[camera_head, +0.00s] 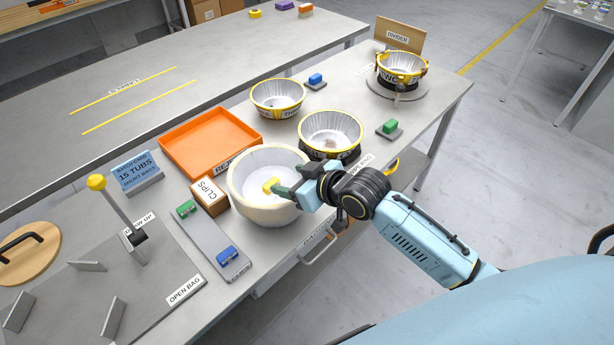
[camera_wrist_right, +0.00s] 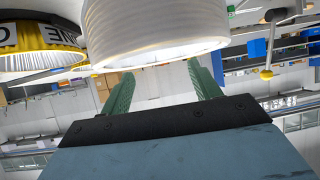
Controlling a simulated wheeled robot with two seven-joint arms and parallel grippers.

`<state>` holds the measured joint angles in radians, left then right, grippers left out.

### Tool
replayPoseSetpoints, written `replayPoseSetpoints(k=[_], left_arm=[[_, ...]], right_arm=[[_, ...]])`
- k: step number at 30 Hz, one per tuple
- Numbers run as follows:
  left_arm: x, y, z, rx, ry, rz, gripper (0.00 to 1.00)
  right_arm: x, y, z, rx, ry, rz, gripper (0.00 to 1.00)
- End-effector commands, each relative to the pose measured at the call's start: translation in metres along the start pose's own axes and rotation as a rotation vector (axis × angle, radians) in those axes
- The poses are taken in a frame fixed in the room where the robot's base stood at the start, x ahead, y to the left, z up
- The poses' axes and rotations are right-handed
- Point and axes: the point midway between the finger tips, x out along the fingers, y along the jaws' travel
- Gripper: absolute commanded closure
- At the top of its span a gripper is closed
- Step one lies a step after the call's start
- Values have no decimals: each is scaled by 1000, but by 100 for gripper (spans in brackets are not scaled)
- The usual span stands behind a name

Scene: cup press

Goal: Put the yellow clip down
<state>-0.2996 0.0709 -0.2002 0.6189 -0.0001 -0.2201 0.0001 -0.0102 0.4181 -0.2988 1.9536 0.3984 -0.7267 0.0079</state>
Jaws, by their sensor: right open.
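A small yellow clip (camera_head: 271,186) shows against the inside of the large white bowl (camera_head: 240,197) in the head view, close to my right fingertips. I cannot tell whether it touches the bowl or a finger. My right gripper (camera_head: 288,181) is at the bowl's right rim, with its green fingers apart. In the right wrist view, the gripper (camera_wrist_right: 160,84) is open, with no clip visible between its fingers. A ribbed white vessel (camera_wrist_right: 150,30) fills the top middle there. My left gripper is out of view.
A CLIPS box (camera_head: 209,197) and a grey strip with a green clip (camera_head: 186,209) and a blue clip (camera_head: 227,257) lie left of the bowl. An orange tray (camera_head: 210,140) and foil-lined tubs (camera_head: 277,97) (camera_head: 331,131) stand behind. A yellow-knobbed lever (camera_head: 97,182) rises at left.

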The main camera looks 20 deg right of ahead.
Motion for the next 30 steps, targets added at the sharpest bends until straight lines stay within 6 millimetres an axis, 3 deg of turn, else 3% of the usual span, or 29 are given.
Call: replayPoseSetpoints(k=[3, 9, 26, 30], left_arm=[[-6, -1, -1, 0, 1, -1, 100], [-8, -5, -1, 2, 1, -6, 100], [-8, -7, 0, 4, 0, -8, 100], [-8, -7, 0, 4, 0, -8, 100]], right_arm=[[-24, 0, -1, -3, 0, 0, 38], [-46, 0, -1, -1, 3, 0, 38], [-50, 0, -1, 0, 3, 0, 38], [-54, -8, 9, 7, -35, 3, 38]])
